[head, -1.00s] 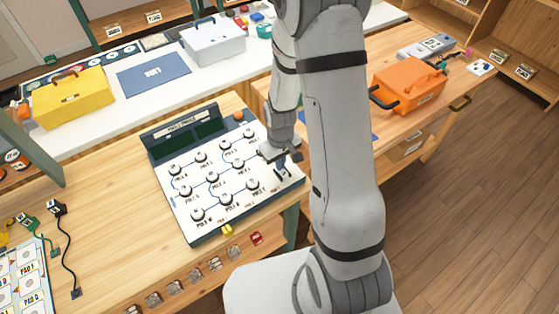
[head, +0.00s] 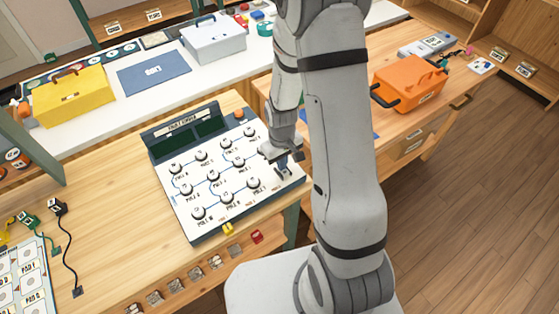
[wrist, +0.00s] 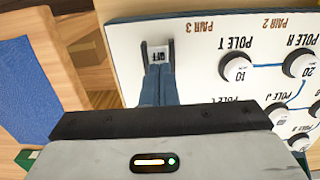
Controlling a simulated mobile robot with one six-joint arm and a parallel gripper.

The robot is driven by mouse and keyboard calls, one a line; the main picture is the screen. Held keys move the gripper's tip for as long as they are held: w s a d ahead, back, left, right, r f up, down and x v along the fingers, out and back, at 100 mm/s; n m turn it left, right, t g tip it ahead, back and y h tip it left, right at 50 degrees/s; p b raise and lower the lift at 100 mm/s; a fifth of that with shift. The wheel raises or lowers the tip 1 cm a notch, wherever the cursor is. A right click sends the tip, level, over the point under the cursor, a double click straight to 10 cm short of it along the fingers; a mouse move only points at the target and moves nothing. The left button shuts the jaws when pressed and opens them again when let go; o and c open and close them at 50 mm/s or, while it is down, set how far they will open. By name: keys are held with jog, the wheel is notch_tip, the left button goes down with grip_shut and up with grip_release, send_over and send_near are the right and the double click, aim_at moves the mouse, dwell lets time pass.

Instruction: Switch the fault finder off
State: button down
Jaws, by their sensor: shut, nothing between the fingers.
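The fault finder (head: 235,205) is a white panel with a dark frame, several round pole knobs and a dark display (head: 188,138) at its back. It lies on the wooden bench. In the wrist view its panel (wrist: 205,35) appears upside down. A small switch with a white rocker marked OFF (wrist: 158,56) sits near the panel's edge. My gripper (wrist: 160,72) is shut and empty, its blue fingertips right at the switch; I cannot tell whether they touch it. In the head view my gripper (head: 284,170) is over the panel's right edge.
A yellow toolbox (head: 72,98), a grey toolbox (head: 213,42) and a blue mat (head: 152,75) are on the white bench behind. An orange toolbox (head: 408,85) stands at the right. Cables lie at the left. Bare wood (head: 110,175) lies left of the panel.

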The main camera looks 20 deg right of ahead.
jog(key=shift+s+d+r, duration=0.15)
jog(key=shift+s, duration=0.3)
jog(key=shift+w+r, duration=0.1)
jog(key=shift+r, duration=0.15)
notch_tip(320, 180, up, 13)
jog(key=w, duration=0.2)
jog(key=shift+w+a+r+p, duration=0.15)
jog(key=shift+w+a+p, duration=0.05)
jog(key=shift+a+p, duration=0.25)
